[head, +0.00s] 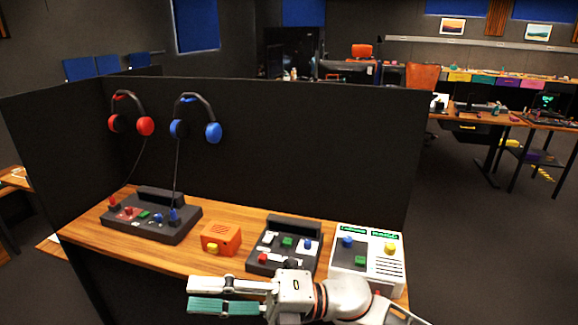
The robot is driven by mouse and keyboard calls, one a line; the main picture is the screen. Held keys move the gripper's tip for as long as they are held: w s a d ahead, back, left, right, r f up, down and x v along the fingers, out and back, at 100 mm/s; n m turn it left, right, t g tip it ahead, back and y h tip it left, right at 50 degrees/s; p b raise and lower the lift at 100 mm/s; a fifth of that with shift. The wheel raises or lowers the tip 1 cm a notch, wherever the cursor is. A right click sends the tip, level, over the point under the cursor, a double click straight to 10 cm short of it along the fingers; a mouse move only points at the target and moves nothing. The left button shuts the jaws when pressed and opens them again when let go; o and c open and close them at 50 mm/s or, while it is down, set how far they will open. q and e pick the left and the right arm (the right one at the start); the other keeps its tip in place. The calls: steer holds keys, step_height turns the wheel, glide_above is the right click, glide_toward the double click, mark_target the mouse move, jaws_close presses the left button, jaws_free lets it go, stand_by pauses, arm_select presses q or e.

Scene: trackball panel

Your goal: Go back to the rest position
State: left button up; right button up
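My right gripper (222,296) is at the bottom centre of the head view, in front of the desk's front edge. Its fingers point left, one pale grey and one showing a teal pad. They stand apart with nothing between them, so it looks open and empty. My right arm (345,298) comes in from the lower right. The gripper's wrist overlaps the front of the dark middle panel (270,242) in the picture; I cannot tell touch, but it appears nearer to me. My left gripper is not in view.
The wooden desk (95,232) carries a dark panel (180,232) at left, an orange box (221,238) and a white panel (370,262). Red headphones (145,126) and blue headphones (213,132) hang on the dark partition (300,140). Open floor (470,220) lies to the right.

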steer(key=w+d+f+m+t+h, duration=0.1)
steer(key=w+d+f+m+t, duration=0.1)
steer(key=w+d+m+t, duration=0.4)
steer(key=w+d+f+m+t, duration=0.2)
steer(key=f+m+t, duration=0.1)
steer(key=m+t, duration=0.65)
steer(key=w+d+f+m+t+h, duration=0.1)
steer(key=d+f+m+t+h, duration=0.3)
steer(key=d+f+m+h, duration=0.65)
steer(key=s+d+f+m+g+h, duration=0.3)
steer(key=s+d+f, duration=0.4)
steer(key=f, duration=0.4)
steer(key=s+d+f+m+g+h, duration=0.3)
steer(key=s+d+f+m, duration=0.3)
steer(key=f, duration=0.6)
steer(key=shift+s+d, duration=0.95)
steer(key=shift+d, duration=0.1)
